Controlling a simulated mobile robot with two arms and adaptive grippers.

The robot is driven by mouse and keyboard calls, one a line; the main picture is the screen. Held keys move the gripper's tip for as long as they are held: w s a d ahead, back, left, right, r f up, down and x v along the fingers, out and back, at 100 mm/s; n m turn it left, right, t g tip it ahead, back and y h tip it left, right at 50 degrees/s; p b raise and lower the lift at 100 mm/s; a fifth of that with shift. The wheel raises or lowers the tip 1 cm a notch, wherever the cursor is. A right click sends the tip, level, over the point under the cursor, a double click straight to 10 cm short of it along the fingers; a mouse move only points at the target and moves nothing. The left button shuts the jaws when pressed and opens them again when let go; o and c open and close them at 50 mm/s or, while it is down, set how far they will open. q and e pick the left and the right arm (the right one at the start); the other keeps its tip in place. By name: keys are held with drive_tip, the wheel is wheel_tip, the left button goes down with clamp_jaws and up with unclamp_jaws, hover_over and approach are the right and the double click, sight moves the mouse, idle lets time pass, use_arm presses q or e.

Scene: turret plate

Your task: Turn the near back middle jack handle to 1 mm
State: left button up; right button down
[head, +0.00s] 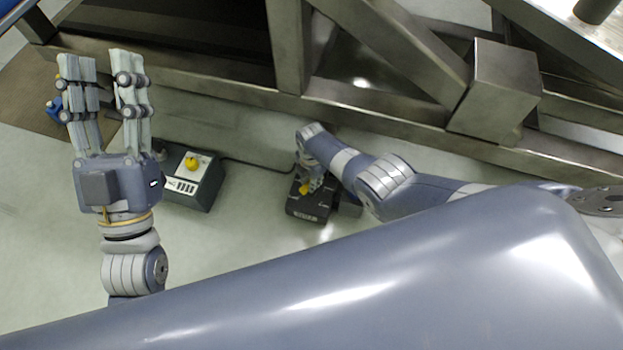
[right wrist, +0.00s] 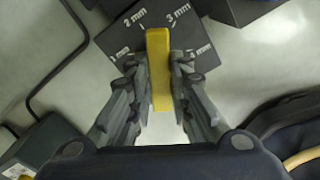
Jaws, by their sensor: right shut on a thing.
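The jack handle in my right gripper is a yellow bar (right wrist: 157,45). It stands on a dark dial plate (right wrist: 112,36) marked 1 mm to 4 mm. The handle's far end points between the 2 mm and 3 mm marks. My right gripper (right wrist: 160,82) is shut on the handle, one finger on each side. In the head view a bit of yellow (head: 305,187) shows on the dark jack box (head: 308,207) under my right arm; the right fingers are largely hidden there. My left gripper (head: 103,68) is open and empty, its fingers apart, left of the box.
A heavy metal frame (head: 400,125) runs across behind the boxes. The pale floor (head: 250,240) is clear in front.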

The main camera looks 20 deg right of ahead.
idle(0.3)
drive_tip(key=c, duration=1.5)
unclamp_jaws()
drive_tip(key=shift+r, duration=0.15)
drive_tip(key=shift+w+r, duration=0.1)
drive_tip(key=shift+r, duration=5.75)
